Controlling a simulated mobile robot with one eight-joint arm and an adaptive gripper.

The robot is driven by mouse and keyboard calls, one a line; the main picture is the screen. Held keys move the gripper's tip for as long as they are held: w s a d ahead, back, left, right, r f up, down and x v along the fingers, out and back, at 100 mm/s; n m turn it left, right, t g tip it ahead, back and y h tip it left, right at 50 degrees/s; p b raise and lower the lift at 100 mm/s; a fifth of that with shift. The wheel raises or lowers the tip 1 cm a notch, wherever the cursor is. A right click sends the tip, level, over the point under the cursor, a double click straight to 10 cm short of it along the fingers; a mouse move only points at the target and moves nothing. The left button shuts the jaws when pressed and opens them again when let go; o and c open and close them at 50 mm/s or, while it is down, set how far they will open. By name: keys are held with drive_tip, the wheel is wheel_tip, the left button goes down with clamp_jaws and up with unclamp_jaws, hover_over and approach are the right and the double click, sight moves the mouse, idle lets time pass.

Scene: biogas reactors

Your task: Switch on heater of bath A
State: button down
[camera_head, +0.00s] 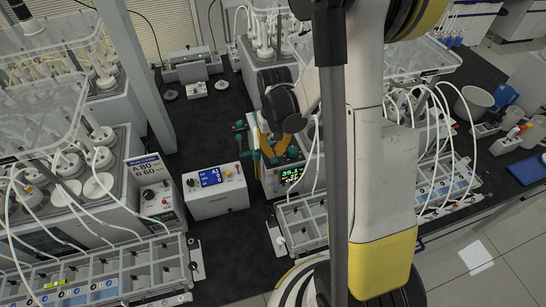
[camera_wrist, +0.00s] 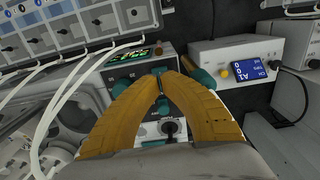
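My gripper (camera_head: 264,155) is over a grey control unit (camera_head: 272,186) in the middle of the bench, whose lit display (camera_head: 291,175) shows green and red digits. In the wrist view the orange fingers (camera_wrist: 163,76) come together at their tips, with no object clearly held between them. The unit's display (camera_wrist: 128,56) lies left of the tips. A dark knob or switch with a pale ring (camera_wrist: 170,128) shows between the fingers. Teal parts lie around the fingertips. I cannot read which unit is bath A's, and the fingers hide much of the panel.
A white box with a blue screen (camera_head: 213,178) stands left of the unit, also in the wrist view (camera_wrist: 267,67). A sign (camera_head: 144,172) reads A 80, B 60. Racks (camera_head: 130,268) and white tubes (camera_head: 60,205) crowd both sides.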

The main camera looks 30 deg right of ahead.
sight(274, 161)
drive_tip(key=shift+f+b, duration=1.6)
drive_tip(key=shift+f, duration=0.05)
idle(0.9)
drive_tip(key=shift+r+p, duration=2.15)
drive_tip(key=shift+r, duration=1.45)
drive_tip(key=shift+f, duration=0.1)
